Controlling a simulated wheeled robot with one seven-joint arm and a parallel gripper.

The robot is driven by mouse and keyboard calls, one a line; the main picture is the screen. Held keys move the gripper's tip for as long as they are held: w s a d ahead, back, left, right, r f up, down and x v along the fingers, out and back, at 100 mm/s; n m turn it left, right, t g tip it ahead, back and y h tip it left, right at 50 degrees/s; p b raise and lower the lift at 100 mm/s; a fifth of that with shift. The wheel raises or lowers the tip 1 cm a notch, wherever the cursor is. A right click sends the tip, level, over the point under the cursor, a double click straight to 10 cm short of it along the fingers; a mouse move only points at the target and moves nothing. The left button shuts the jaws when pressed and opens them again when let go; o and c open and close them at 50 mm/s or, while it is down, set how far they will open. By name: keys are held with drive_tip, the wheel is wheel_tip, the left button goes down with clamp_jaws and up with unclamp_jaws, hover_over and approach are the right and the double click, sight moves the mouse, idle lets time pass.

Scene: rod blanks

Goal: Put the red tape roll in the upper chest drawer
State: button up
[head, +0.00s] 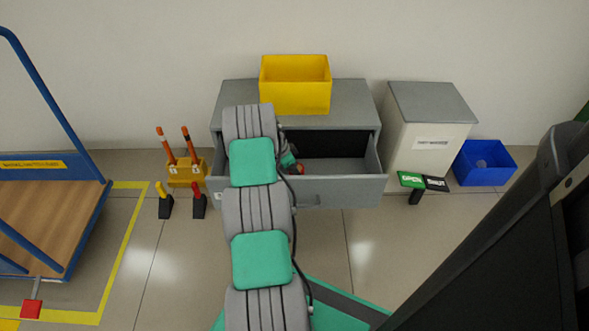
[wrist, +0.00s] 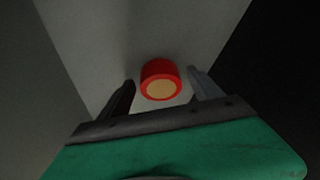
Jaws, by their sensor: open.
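The grey chest (head: 345,91) stands against the wall with its upper drawer (head: 340,188) pulled out. In the wrist view the red tape roll (wrist: 160,80), with a tan end face, rests on a pale grey surface that looks like the drawer's floor. A small red-orange patch in the drawer in the head view (head: 299,168) appears to be the same roll. My gripper (wrist: 161,78) is open, one finger on each side of the roll, with gaps showing. In the head view my arm hides part of the drawer and most of the gripper.
A yellow bin (head: 295,87) sits on the chest. A pale cabinet (head: 430,115) and a blue bin (head: 485,163) stand to the right. Dark drawer walls flank my gripper.

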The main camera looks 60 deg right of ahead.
drive_tip(key=p+v, duration=0.5)
drive_tip(key=v, duration=0.7)
drive_tip(key=w+a+r+n+t, duration=0.1)
drive_tip(key=w+a+r+n, duration=0.35)
drive_tip(key=a, duration=0.45)
drive_tip(key=w+a+r+n+t, duration=0.1)
drive_tip(key=w+a+r+n, duration=0.25)
drive_tip(key=a+r, duration=0.35)
drive_tip(key=w+a+r+n+t, duration=0.1)
drive_tip(key=w+a+r+n, duration=0.35)
drive_tip(key=a, duration=0.55)
drive_tip(key=s+a+r+n+y, duration=0.1)
drive_tip(key=s+a+n, duration=0.3)
drive_tip(key=a, duration=0.5)
drive_tip(key=s+a+r+n+t+y, duration=0.1)
drive_tip(key=s+a+n, duration=0.3)
drive_tip(key=a, duration=0.5)
drive_tip(key=s+a+r+n+t+y, duration=0.1)
drive_tip(key=s+a+n, duration=0.3)
drive_tip(key=a, duration=0.5)
drive_tip(key=shift+r+n+y, duration=0.3)
drive_tip(key=shift+r+n, duration=0.35)
drive_tip(key=shift+n, duration=0.1)
